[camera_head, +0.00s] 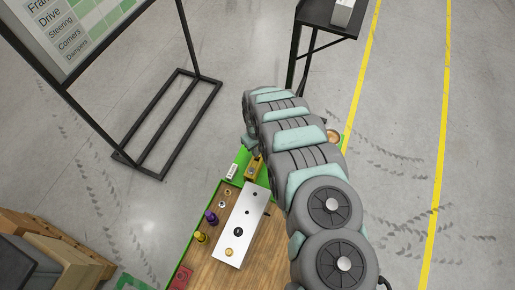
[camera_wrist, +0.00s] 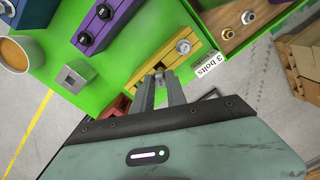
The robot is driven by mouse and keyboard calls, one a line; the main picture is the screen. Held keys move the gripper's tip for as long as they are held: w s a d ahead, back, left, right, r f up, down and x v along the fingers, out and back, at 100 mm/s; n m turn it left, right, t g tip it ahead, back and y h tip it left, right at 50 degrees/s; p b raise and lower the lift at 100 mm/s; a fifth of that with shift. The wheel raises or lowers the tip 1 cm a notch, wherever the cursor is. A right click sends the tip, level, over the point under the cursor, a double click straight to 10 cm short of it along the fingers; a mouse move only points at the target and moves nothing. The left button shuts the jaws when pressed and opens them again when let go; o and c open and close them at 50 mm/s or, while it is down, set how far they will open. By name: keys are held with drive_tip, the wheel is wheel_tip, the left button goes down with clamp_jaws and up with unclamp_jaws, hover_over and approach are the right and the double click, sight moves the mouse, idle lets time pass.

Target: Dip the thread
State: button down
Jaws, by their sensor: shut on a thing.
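My gripper (camera_wrist: 163,84) is shut, with a small grey piece, perhaps a bolt, at its fingertips; most of that piece is hidden. A cup (camera_wrist: 14,52) with orange-brown liquid is at the far left of the wrist view, apart from my gripper. The cup's brown top also shows in the head view (camera_head: 333,135), right of my arm. My arm hides most of the gripper in the head view.
A "3 bolts" label (camera_wrist: 208,66) marks the board. A white plate with holes (camera_head: 230,245) lies on the wooden top (camera_head: 199,266). A board stand (camera_head: 168,125) is at the left.

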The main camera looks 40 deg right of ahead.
drive_tip(key=shift+f, duration=0.15)
idle(0.3)
drive_tip(key=shift+f+b, duration=1.5)
drive_tip(key=shift+f, duration=0.95)
drive_tip(key=c, duration=1.3)
unclamp_jaws()
drive_tip(key=shift+o, duration=0.2)
wheel_tip(320, 180, up, 9)
drive_tip(key=p, duration=0.6)
drive_tip(key=shift+r, duration=0.15)
